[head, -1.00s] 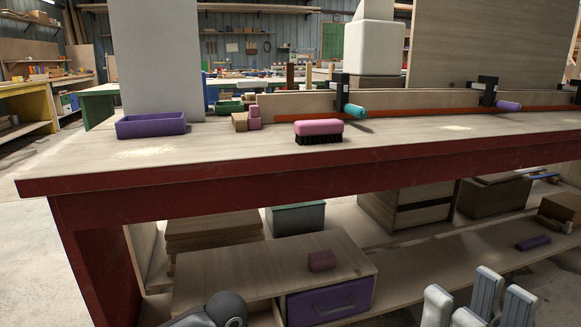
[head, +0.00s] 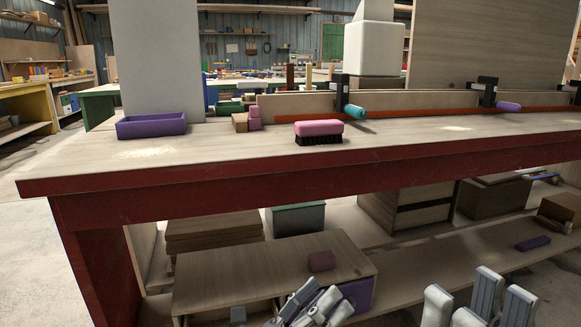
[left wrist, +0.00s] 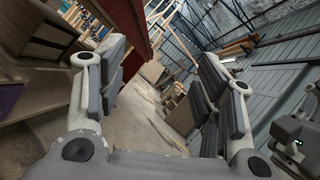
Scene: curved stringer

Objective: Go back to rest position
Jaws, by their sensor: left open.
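My left gripper (head: 312,301) is low in the head view, in front of the bench's lower shelf. In the left wrist view its two grey padded fingers (left wrist: 160,95) stand wide apart with nothing between them, so it is open and empty. My right gripper (head: 476,300) is at the bottom right of the head view. Its fingers point up and stand apart, and nothing shows between them. Both grippers are below the bench top in the picture and hold nothing visible.
The red-edged workbench (head: 400,168) spans the view. On it are a purple tray (head: 150,127), a pink brush (head: 319,130) and clamps on a board (head: 300,104). Below are a wooden drawer unit (head: 225,272) and a dark purple block (head: 533,243). The left floor is clear.

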